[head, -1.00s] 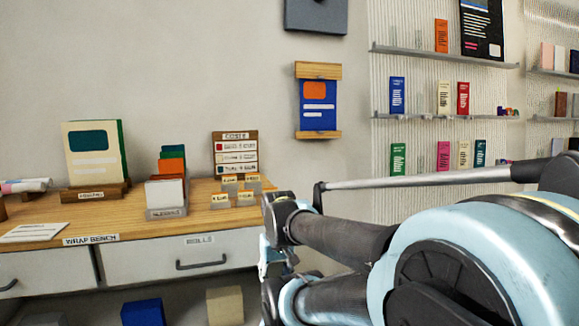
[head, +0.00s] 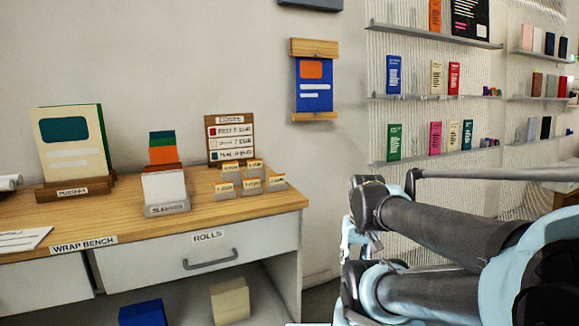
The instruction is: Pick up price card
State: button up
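Several small price cards (head: 251,184) stand in little grey holders near the right end of the wooden wrap bench top (head: 130,217). They are pale with an orange-yellow top strip and lettering too small to read. They sit in two close rows, the front ones partly covering the back ones. A larger board headed "COSTS" (head: 231,140) stands just behind them. My arm is to the right of the bench, apart from the cards. My gripper does not show, so its fingers cannot be judged.
A "SLEEVES" holder (head: 165,209) with coloured sheets stands left of the cards. A book stand (head: 77,187) is farther left. The "ROLLS" drawer (head: 200,254) is shut, with boxes below. A blue hanging sign (head: 315,88) and shelves of cards (head: 445,95) are on the wall.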

aim_at(252, 164)
jog(key=z, duration=1)
jog(key=k, duration=2.25)
jog(key=u, duration=1.65)
jog(key=i, duration=1.05)
